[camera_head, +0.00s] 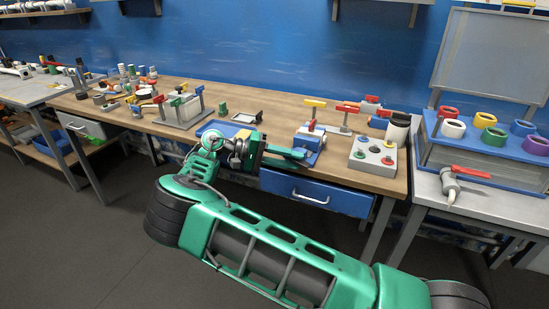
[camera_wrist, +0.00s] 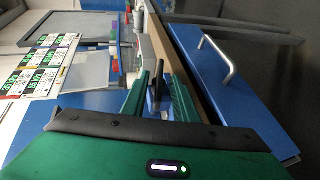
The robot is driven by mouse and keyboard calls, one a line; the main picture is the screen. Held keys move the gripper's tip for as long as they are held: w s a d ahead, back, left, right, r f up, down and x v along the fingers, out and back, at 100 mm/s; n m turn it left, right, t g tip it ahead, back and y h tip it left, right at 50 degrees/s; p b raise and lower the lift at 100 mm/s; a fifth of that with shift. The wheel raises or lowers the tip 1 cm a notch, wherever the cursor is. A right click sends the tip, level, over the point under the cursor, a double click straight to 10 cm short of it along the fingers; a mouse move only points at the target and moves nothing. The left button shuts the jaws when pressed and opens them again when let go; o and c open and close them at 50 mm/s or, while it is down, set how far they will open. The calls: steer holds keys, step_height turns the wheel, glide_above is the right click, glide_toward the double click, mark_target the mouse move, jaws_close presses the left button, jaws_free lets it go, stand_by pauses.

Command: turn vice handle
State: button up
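A blue vice (camera_head: 311,141) with a red part on top sits near the front edge of the wooden workbench in the head view. My gripper (camera_head: 301,153) reaches it from the left, low at the bench's front edge. In the wrist view, a dark upright bar, apparently the vice handle (camera_wrist: 157,88), stands between the two green fingers of my gripper (camera_wrist: 161,92). The fingers are apart, with a gap visible on both sides of the bar. In the head view the handle is too small and too hidden by the gripper to make out.
A blue drawer (camera_head: 318,194) with a metal handle (camera_wrist: 217,58) hangs under the bench, close to my gripper. A grey block with coloured knobs (camera_head: 373,157) stands right of the vice. A white-and-black cylinder (camera_head: 398,129) stands behind that block.

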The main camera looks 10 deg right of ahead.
steer(key=v, duration=1)
steer(key=shift+f, duration=0.1)
